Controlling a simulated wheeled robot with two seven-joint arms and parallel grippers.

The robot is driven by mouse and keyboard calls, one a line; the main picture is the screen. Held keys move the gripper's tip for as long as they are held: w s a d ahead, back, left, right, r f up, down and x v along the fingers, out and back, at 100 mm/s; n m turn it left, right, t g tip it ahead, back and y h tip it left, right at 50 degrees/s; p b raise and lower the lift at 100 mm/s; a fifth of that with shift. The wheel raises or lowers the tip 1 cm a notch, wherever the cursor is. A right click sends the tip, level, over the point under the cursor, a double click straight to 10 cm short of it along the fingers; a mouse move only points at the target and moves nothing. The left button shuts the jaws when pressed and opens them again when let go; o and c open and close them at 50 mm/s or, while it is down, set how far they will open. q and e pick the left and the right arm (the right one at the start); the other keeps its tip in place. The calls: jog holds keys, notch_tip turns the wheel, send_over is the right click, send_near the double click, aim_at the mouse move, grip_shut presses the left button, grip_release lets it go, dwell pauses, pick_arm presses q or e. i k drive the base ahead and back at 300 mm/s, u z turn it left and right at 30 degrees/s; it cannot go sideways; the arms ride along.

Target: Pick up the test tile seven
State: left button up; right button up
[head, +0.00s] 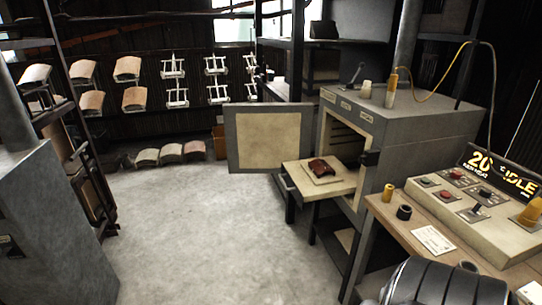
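A dark red curved tile (321,168) lies on a pale square plate on the pulled-out shelf (312,184) of a grey kiln (365,125). I cannot read any number on it, so I cannot tell whether it is test tile seven. The kiln door (268,137) is swung open to the left. Neither gripper shows in the head view. A dark ribbed part at the bottom right edge looks like part of my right arm.
A bench at the right holds a control panel (470,205) with an IDLE display, a yellow spool (388,192), a black ring (404,212) and a paper card (432,239). Several curved tiles (172,153) lie on the floor behind. The concrete floor (215,235) is clear in the middle.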

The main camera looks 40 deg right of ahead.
aim_at(320, 167)
jog(key=i, duration=2.05)
jog(key=z, duration=1.35)
jog(key=i, duration=1.1)
jog(key=z, duration=1.2)
jog(key=i, duration=0.3)
jog(key=z, duration=0.2)
